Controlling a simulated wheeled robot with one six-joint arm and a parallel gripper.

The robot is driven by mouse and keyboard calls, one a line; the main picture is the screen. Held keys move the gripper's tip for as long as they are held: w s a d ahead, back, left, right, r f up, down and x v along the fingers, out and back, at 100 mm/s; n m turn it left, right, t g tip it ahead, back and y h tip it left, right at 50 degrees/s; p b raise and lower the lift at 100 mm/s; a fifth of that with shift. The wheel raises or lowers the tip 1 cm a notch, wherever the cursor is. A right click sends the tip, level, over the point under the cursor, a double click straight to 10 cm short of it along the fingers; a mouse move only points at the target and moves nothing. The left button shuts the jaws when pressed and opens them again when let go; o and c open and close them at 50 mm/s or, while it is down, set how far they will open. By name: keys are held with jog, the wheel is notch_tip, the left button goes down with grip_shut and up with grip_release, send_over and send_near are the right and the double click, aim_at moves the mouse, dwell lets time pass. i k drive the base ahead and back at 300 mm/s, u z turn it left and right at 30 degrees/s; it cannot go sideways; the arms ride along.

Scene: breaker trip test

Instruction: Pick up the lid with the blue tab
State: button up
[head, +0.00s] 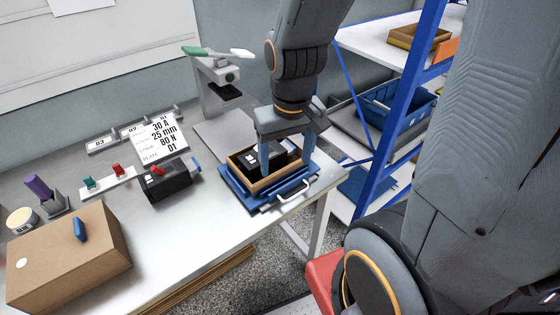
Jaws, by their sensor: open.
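A brown cardboard-coloured box shape (65,265) stands at the front left of the bench. A blue tab (79,229) sticks up from its flat top, which I take as the lid (50,236); I cannot see a seam between lid and box. My gripper (286,160) is far to the right of it. It points down, open, over a small open brown box (257,186) on a blue tray (240,192). A black block with a white label (264,158) is in that box, near my fingers. I cannot tell whether they touch it.
A black device with a red switch (168,184) and red and green switches (117,170) stand mid-bench. A purple-handled tool (40,188) and a round tub (22,220) are behind the left box. A press (212,85) stands at the back. Blue-framed shelves (400,100) are to the right.

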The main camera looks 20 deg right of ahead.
aim_at(50, 266)
jog(key=u, duration=1.7)
jog(key=k, duration=0.6)
jog(key=u, duration=0.65)
jog(key=i, duration=1.25)
jog(key=z, duration=0.7)
